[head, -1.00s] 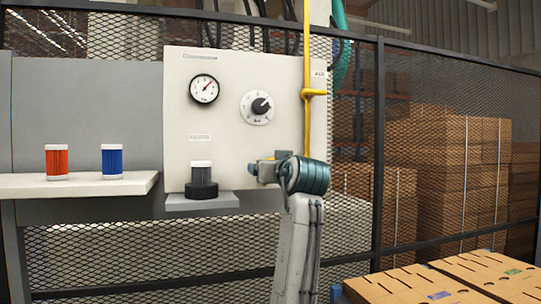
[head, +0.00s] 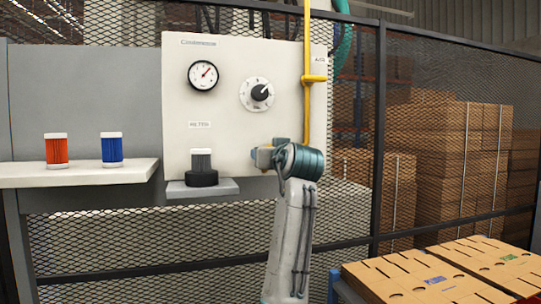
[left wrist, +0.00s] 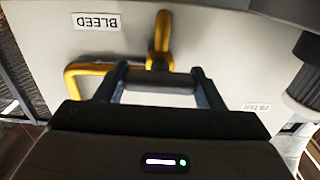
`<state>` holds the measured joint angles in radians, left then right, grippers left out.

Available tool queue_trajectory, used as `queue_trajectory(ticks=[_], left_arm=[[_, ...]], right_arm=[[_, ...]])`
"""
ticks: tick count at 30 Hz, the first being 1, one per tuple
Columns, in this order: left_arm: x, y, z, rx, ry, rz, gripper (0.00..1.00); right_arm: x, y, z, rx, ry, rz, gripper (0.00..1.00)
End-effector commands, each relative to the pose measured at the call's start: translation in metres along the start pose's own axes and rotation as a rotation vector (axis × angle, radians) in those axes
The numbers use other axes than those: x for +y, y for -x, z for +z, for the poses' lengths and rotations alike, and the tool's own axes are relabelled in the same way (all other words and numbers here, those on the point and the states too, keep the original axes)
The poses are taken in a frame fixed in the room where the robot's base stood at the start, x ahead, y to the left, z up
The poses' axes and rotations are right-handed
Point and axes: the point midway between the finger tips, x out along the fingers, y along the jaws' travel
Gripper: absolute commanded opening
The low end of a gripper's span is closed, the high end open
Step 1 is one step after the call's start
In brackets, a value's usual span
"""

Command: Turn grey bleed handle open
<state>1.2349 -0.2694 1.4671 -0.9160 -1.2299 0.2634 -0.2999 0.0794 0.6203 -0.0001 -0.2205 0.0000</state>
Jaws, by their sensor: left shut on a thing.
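The grey bleed handle (left wrist: 160,82) is a short bar in the left wrist view, below the upside-down BLEED label (left wrist: 95,22). My left gripper (left wrist: 158,88) has one finger at each end of this bar and is shut on it. A yellow pipe (left wrist: 160,35) runs right behind the bar. In the head view my left gripper (head: 262,157) is at the lower right of the white panel (head: 180,110), beside the filter. There the handle is hidden by my wrist. My right gripper is not in view.
The panel carries a gauge (head: 203,75), a dial knob (head: 258,92) and a dark-based filter (head: 201,172) on a small ledge. A yellow pipe (head: 307,90) runs down its right side. Red (head: 56,150) and blue (head: 111,148) filters stand on the left shelf. Cartons (head: 430,275) lie lower right.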

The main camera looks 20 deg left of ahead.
Motion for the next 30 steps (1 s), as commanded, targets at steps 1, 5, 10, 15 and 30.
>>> queue_trajectory(ticks=[1,5,10,15,30], left_arm=[[0.0,0.0,-0.0001,0.0,-0.011,0.0,0.39],[0.0001,-0.0001,0.0,0.0,-0.063,0.0,0.39],[0.0003,-0.0003,0.0001,0.0,-0.177,-0.001,0.39],[0.0006,-0.0003,0.0001,0.0,-0.33,-0.001,0.39],[0.0011,-0.0001,-0.0005,0.002,-0.805,-0.001,0.39]], right_arm=[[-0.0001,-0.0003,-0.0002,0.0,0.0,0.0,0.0],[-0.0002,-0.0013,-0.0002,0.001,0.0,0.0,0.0],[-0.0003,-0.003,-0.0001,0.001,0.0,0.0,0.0],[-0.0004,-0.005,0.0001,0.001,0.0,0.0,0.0],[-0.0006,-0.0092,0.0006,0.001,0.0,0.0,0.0]])
